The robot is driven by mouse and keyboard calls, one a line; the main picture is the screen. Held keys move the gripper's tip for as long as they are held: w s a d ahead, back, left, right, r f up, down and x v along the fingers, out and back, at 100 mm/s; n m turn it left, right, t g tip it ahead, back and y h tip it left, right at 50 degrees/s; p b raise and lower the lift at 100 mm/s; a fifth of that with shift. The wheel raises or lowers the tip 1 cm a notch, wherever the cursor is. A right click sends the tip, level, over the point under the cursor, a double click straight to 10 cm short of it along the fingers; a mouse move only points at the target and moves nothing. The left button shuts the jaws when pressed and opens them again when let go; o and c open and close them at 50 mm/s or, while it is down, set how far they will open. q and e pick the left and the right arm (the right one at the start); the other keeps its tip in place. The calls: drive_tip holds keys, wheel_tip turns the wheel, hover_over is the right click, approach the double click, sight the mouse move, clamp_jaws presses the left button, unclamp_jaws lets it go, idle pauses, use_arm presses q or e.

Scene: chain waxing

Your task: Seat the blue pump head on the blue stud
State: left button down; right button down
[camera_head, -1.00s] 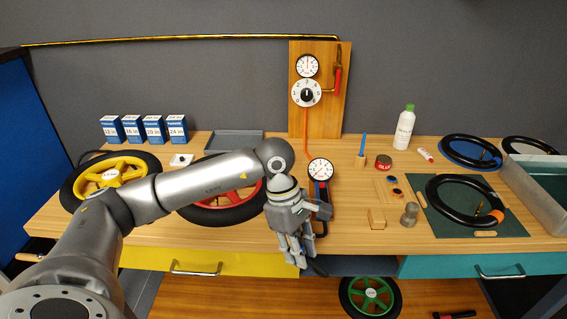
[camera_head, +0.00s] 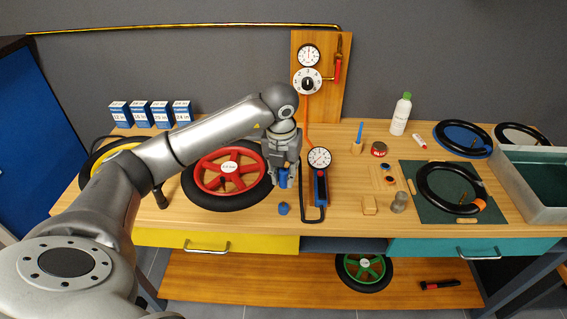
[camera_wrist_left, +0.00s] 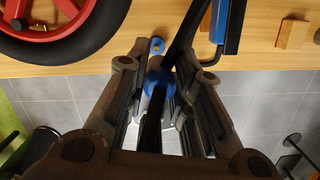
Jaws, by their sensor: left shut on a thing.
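My left gripper (camera_head: 284,184) is shut on the blue pump head (camera_head: 283,177), held above the front part of the bench. In the left wrist view the pump head (camera_wrist_left: 158,83) sits between the fingers, and a dark hose or handle runs beside it. The blue stud (camera_head: 284,208) stands on the bench just below the gripper in the head view. A blue part with a small hole (camera_wrist_left: 157,45), seemingly the stud, shows past the fingers in the left wrist view. The pump head and stud look apart. My right gripper is not in view.
The pump with its dial (camera_head: 319,159) and blue body (camera_head: 321,190) stands close to the right of the gripper. A red-rimmed wheel (camera_head: 213,188) lies close to the left. A wooden block (camera_head: 369,206) and a grey cylinder (camera_head: 399,203) are farther right.

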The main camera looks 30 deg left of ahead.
sight(283, 188)
use_arm(q)
drive_tip(key=shift+w+a+n, duration=0.1)
drive_tip(key=shift+a+n, duration=0.05)
drive_tip(key=shift+n, duration=0.15)
drive_tip(key=shift+f+b, duration=2)
drive_tip(key=shift+f, duration=0.95)
drive_tip(key=shift+f+b, duration=0.35)
drive_tip(key=shift+f+b, duration=1)
drive_tip(key=shift+b, duration=0.05)
drive_tip(key=c, duration=1.2)
unclamp_jaws()
drive_tip(key=shift+r, duration=0.1)
